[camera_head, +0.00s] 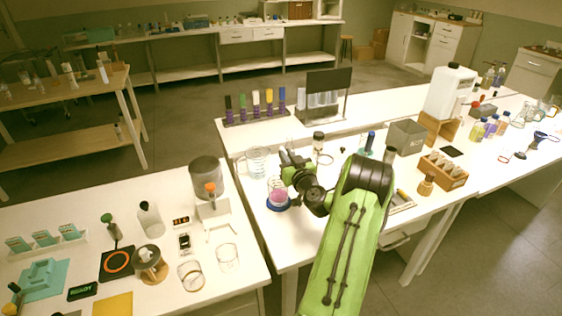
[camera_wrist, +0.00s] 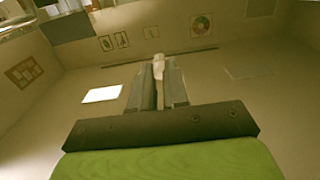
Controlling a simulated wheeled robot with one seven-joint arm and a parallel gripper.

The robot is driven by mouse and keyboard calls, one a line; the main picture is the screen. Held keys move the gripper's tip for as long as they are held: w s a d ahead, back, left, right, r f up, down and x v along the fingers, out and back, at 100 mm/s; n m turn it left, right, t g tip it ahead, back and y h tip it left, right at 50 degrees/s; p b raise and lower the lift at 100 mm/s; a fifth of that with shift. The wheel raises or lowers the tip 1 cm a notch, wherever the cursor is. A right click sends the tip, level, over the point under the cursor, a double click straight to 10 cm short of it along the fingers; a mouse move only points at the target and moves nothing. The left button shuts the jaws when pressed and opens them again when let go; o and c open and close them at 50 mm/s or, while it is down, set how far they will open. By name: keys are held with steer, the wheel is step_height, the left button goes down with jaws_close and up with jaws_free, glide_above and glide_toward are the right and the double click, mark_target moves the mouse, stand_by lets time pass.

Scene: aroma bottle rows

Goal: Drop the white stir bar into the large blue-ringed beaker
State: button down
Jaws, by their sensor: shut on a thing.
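My gripper (camera_wrist: 159,78) is shut on the white stir bar (camera_wrist: 158,68), which shows as a small pale piece between the fingertips in the wrist view. In the head view my gripper (camera_head: 288,160) is at mid table, above and slightly behind a beaker with pink-purple contents. The stir bar cannot be made out in that view. The wrist view faces the far wall, and no beaker shows there.
A clear glass beaker (camera_head: 256,162) stands just behind and left of the gripper. A dark-capped jar (camera_head: 319,142) stands behind it. A grey box (camera_head: 405,137) and a wooden bottle rack (camera_head: 443,171) are to the right. A gap separates the left table (camera_head: 130,205).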

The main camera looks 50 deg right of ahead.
step_height(320, 180, down, 6)
steer(key=b, duration=0.2)
steer(key=shift+r+b, duration=0.1)
steer(key=shift+b, duration=0.25)
steer(key=c, duration=1.1)
jaws_free()
steer(key=shift+o, duration=0.2)
steer(key=b+v, duration=0.5)
steer(key=v, duration=1)
steer(key=shift+s+a, duration=0.2)
steer(key=shift+s, duration=0.05)
